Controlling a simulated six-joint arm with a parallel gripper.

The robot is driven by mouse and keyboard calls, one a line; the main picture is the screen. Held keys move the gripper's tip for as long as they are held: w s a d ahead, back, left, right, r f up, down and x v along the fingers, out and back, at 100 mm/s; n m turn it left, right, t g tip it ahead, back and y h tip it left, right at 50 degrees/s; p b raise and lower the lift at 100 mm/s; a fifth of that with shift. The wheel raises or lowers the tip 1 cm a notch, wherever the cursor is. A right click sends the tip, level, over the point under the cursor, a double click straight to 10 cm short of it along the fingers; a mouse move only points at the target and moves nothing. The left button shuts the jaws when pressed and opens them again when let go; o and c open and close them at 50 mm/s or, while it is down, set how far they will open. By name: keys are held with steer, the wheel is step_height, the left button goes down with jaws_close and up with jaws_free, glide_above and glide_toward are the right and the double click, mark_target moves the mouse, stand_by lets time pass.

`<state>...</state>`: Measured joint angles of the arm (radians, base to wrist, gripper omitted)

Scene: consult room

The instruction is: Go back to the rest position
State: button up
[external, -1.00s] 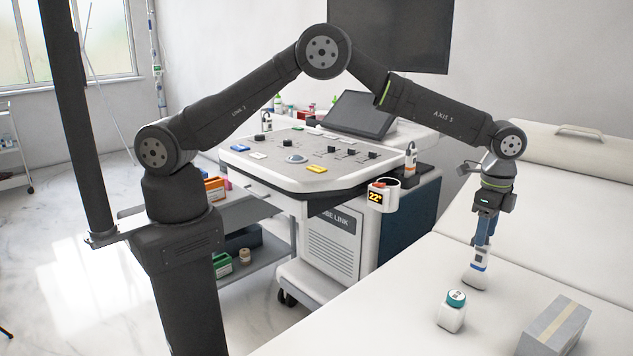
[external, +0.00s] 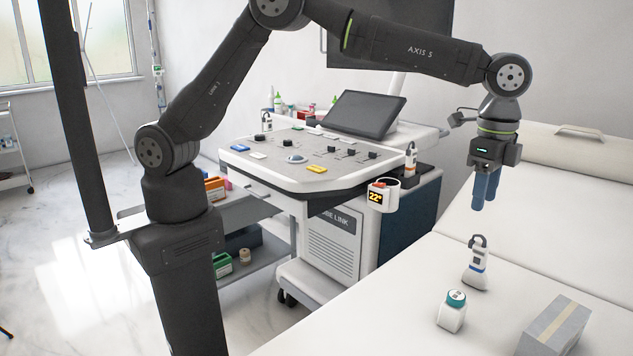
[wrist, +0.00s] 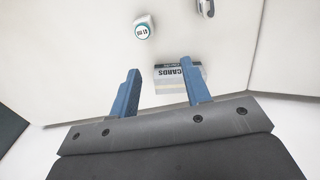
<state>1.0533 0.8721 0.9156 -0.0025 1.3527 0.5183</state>
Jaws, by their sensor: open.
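My gripper (external: 485,190) is open and empty, with its blue fingers pointing down, raised above the examination bed (external: 390,318). In the wrist view its two fingers (wrist: 160,96) stand apart with nothing between them. A white ultrasound probe (external: 475,268) with a blue band and a dark cable end stands on the bed below the fingers, apart from them. Part of the probe (wrist: 206,8) shows at the top edge of the wrist view.
A white bottle with a teal cap (external: 452,312) stands beside the probe. The air around my gripper is clear.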

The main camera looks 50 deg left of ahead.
step_height(320, 180, up, 14)
steer(key=w+a+n, duration=0.2)
steer(key=w+a, duration=0.9)
steer(key=w, duration=0.3)
steer(key=shift+w+a+f+n, duration=0.15)
steer(key=shift+w+f+n, duration=0.1)
steer(key=shift+f+n, duration=0.05)
